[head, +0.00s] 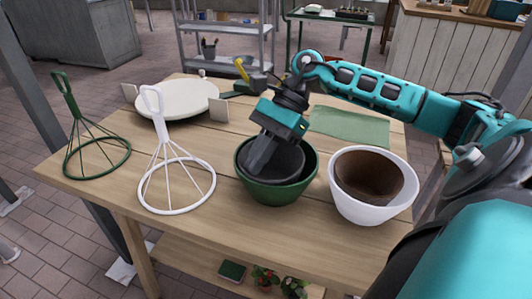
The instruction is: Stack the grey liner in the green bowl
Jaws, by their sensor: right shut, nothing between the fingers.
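The green bowl (280,196) stands upright near the front middle of the wooden table. The grey liner (290,163) is a dark round bowl and sits inside the green bowl, its rim within the green rim. My right gripper (254,168) reaches down from above at the left side of the liner. Its fingers are shut with nothing between them and cover part of the liner's left side. I cannot tell whether they touch it. My left gripper is not in view.
A white bowl (344,203) with a brown liner (370,178) inside stands to the right. White (177,210) and green (96,175) wire stands are on the left. A round white plate (178,96) and a green mat (350,125) lie farther back.

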